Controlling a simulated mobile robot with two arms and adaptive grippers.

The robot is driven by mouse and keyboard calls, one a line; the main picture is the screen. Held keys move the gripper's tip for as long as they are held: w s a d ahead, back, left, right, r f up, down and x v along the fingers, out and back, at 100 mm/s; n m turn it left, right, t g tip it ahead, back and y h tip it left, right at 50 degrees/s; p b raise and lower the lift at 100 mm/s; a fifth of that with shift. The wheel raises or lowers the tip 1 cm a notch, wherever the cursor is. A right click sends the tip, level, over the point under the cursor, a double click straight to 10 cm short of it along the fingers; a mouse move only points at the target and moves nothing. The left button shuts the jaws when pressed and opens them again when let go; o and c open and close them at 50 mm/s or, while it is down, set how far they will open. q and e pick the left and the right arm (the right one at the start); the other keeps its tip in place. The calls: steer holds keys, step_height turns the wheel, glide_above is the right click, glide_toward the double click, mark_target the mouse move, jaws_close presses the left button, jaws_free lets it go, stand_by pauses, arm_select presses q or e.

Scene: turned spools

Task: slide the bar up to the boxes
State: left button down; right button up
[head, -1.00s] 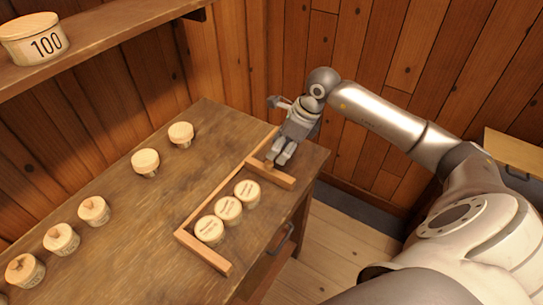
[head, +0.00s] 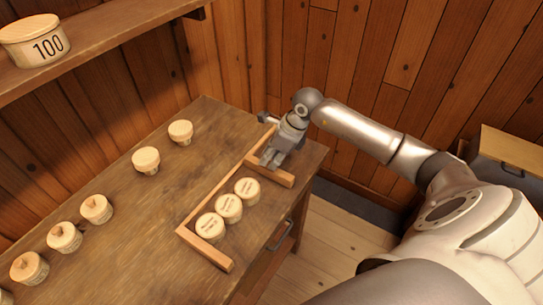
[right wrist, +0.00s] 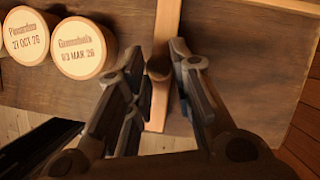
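The wooden bar (head: 281,179) lies across the wooden rail frame at its right end, with a small round knob (right wrist: 158,68) on it. Three round, labelled boxes (head: 228,207) stand in a row inside the frame. In the right wrist view, a gap separates the bar from the nearest box (right wrist: 84,47). My right gripper (head: 269,162) is low over the bar, pointing down. In the right wrist view its fingers (right wrist: 154,60) are apart, one on each side of the knob, without visibly closing on it. My left gripper is out of view.
Several other round boxes (head: 96,208) stand in a line on the left part of the bench (head: 130,230). A shelf above carries a larger box marked 100 (head: 36,43). The plank wall is close behind my right gripper.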

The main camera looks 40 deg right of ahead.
jaws_close()
steer(key=shift+s+a, duration=0.3)
steer(key=shift+a, duration=0.4)
steer(key=shift+s+a, duration=0.25)
steer(key=shift+a, duration=0.45)
steer(key=shift+s+a, duration=0.3)
steer(key=shift+a, duration=0.4)
steer(key=o, duration=0.8)
jaws_free()
steer(key=shift+o, duration=0.2)
steer(key=v, duration=1.2)
